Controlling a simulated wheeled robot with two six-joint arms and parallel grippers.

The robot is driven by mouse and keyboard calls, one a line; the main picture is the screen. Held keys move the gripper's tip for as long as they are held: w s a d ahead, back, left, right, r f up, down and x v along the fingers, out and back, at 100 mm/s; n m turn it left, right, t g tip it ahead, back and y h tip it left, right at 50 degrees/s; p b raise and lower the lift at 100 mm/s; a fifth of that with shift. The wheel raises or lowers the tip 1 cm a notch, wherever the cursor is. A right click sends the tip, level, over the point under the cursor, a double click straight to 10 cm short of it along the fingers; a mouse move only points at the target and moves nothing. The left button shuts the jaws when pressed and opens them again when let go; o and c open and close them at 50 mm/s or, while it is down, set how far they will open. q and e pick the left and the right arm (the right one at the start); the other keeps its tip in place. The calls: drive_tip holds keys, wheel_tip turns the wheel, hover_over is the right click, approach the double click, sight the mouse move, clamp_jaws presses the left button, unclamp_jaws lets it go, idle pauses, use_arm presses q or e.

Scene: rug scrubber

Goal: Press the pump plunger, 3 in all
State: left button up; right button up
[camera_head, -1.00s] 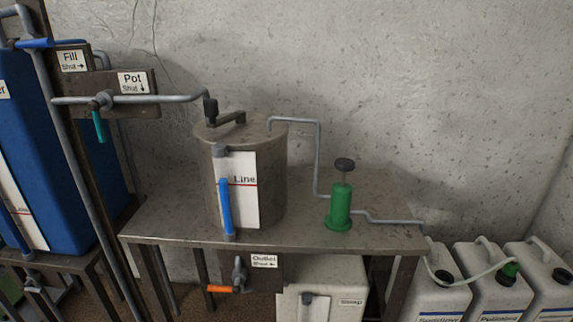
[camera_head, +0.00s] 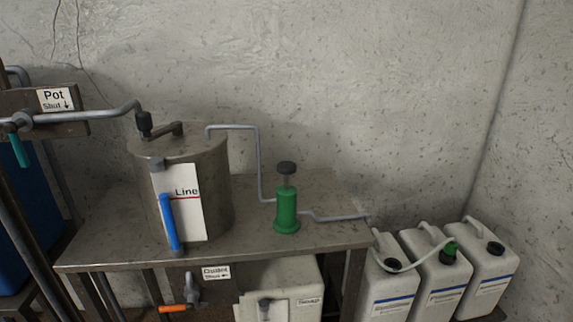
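The pump (camera_head: 287,212) is a green cylinder standing upright on the metal table, right of the steel pot. Its plunger (camera_head: 287,168) has a dark round knob on a thin rod and stands raised above the green body. A grey pipe links the pump to the pot on its left, and another runs right toward the jugs. Neither of my grippers shows in the head view.
The metal table (camera_head: 325,236) carries the steel pot (camera_head: 215,190) with a blue sight tube and a "Line" label. An orange-handled outlet valve (camera_head: 185,306) hangs below. White jugs (camera_head: 440,275) stand at right. The Pot valve with a teal handle (camera_head: 19,150) is at left.

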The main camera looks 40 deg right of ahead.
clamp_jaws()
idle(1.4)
